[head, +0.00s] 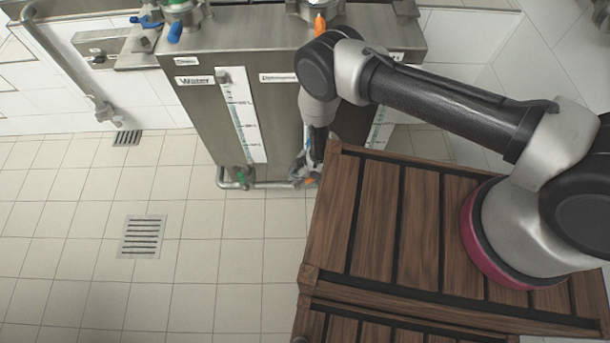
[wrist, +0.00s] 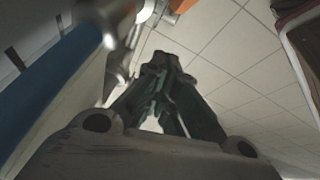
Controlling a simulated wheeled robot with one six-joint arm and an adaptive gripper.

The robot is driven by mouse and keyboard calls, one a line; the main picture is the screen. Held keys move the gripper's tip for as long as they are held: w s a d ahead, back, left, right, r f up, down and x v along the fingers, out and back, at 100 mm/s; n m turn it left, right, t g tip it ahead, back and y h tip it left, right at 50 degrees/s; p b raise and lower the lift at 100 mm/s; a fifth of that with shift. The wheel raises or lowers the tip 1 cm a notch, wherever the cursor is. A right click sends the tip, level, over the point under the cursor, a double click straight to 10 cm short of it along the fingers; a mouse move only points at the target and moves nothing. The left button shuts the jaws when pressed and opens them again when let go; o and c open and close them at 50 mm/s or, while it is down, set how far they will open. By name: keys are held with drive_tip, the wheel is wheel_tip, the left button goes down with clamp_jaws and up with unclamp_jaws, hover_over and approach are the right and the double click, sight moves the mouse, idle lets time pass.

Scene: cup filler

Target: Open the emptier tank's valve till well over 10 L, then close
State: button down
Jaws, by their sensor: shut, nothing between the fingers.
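The steel water tank (head: 205,110), labelled "Water", has a white level scale (head: 242,115) on its front. A second label (head: 278,77), too small to read surely, marks the section to its right. That section's scale (head: 380,125) is mostly hidden behind my arm. I cannot read either level. A green valve handle (head: 242,177) sits on the low pipe at the left; an orange part (head: 309,181) shows beside my gripper (head: 306,168), at the pipe's right. In the wrist view my gripper (wrist: 160,62) is shut and empty, with metal pipework (wrist: 145,18) close beyond it.
A slatted wooden platform (head: 385,220) carries my arm and stands close to the gripper's right. Blue handles (head: 175,32) and an orange one (head: 320,25) are on top of the machine. The tiled floor (head: 195,215) at left is clear, with a drain grate (head: 141,237).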

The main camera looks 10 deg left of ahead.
sight(307, 181)
drive_tip(key=d+f, duration=0.1)
drive_tip(key=w+d+f, duration=0.1)
drive_tip(key=d, duration=0.1)
drive_tip(key=shift+w, duration=0.2)
idle(0.3)
drive_tip(key=shift+w+d+f, duration=0.1)
drive_tip(key=shift+d+f, duration=0.05)
drive_tip(key=shift+d, duration=0.25)
drive_tip(key=shift+w+d+f, duration=0.2)
drive_tip(key=shift+d+f, duration=0.2)
drive_tip(key=shift+d, duration=0.4)
drive_tip(key=w+d+f, duration=0.1)
drive_tip(key=d+f, duration=0.4)
drive_tip(key=f, duration=0.1)
drive_tip(key=shift+w+d+f, duration=0.15)
drive_tip(key=shift+w+d, duration=0.05)
drive_tip(key=shift+d, duration=0.05)
